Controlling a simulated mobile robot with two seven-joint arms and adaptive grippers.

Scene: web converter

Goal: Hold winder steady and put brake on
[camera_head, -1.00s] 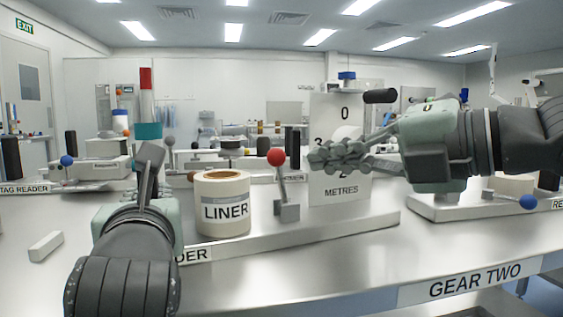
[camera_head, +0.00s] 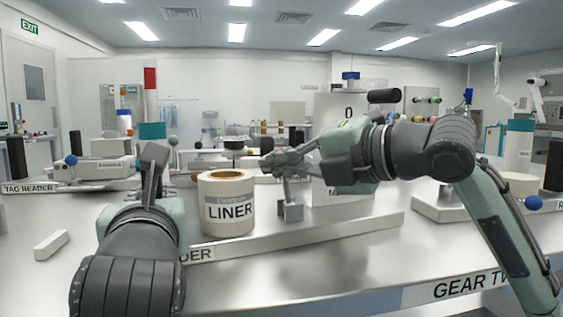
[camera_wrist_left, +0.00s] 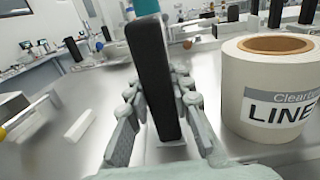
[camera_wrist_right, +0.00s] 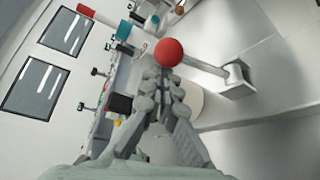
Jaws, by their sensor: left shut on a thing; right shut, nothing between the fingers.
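The winder base (camera_head: 300,240), its label partly hidden and ending in "DER", carries a white roll marked LINER (camera_head: 228,215). My left gripper (camera_head: 152,165) is shut on an upright black handle (camera_wrist_left: 150,75) left of the roll; the left wrist view shows a finger on each side of it. A lever rises from a grey bracket (camera_head: 290,210) right of the roll. Its red knob (camera_wrist_right: 168,52) shows in the right wrist view, just beyond the fingertips of my right gripper (camera_head: 272,165). That gripper is shut and empty; it hides the knob in the head view. Contact cannot be told.
A white block (camera_head: 51,244) lies on the bench at left. A tag reader (camera_head: 95,172) stands behind it. A METRES panel (camera_head: 335,110) stands behind my right arm. Another device with a blue knob (camera_head: 533,203) is at right. The front bench strip is clear.

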